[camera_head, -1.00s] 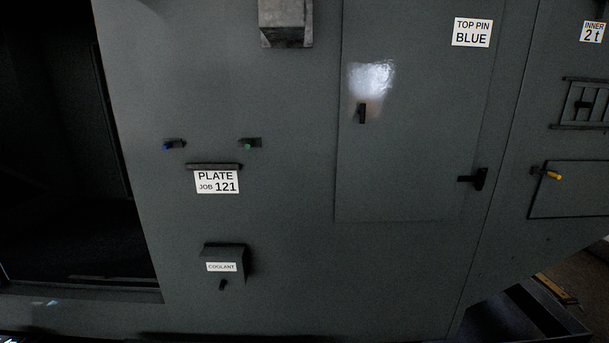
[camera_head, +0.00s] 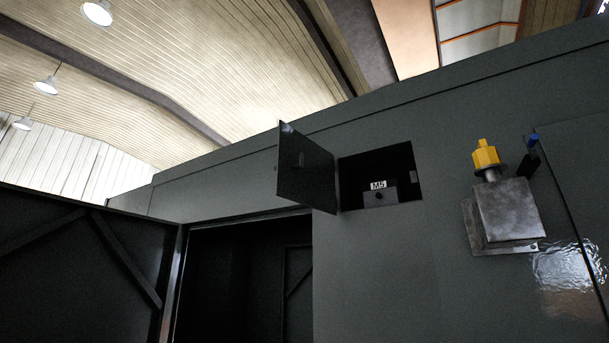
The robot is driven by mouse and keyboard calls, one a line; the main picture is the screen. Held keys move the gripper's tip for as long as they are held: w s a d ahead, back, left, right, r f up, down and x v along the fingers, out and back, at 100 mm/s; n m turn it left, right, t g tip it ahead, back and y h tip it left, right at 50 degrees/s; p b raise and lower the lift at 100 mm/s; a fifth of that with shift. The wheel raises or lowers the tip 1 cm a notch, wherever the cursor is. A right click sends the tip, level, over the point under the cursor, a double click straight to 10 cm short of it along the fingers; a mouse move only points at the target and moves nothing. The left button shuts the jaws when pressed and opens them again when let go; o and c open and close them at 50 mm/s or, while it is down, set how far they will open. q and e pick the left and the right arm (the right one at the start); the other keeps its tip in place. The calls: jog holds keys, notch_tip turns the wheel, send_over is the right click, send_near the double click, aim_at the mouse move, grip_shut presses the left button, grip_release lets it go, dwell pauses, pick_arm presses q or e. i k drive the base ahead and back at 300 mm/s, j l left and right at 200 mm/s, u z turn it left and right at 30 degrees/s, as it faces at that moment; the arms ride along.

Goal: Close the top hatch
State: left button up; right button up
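The top hatch (camera_head: 306,170) is a dark square door high on the grey enclosure wall. It stands open, swung out on the left side of its opening (camera_head: 405,166). Inside the opening is a small grey block labelled M5 (camera_head: 379,196) with a dark round knob or hole on its front. Neither of my grippers shows in the view.
A grey metal box with a yellow knob (camera_head: 486,155) on top juts from the wall right of the opening. A blue-tipped pin (camera_head: 531,143) is beside it. A large dark door (camera_head: 85,265) stands open at lower left by a tall dark doorway (camera_head: 235,285).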

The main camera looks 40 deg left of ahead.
aim_at(313, 185)
jog(key=j+z, duration=0.1)
jog(key=j, duration=0.4)
jog(key=k+j+z, duration=0.1)
jog(key=j, duration=0.4)
jog(key=j+z, duration=0.1)
jog(key=j, duration=0.4)
jog(key=k+j+z, duration=0.1)
jog(key=j, duration=0.4)
jog(key=k+j+z, duration=0.1)
jog(key=j, duration=0.35)
jog(key=k+j+z, duration=0.15)
jog(key=j, duration=0.35)
jog(key=k+j+z, duration=0.1)
jog(key=j, duration=0.35)
jog(key=k+j+z, duration=0.1)
jog(key=j, duration=0.35)
jog(key=k, duration=0.1)
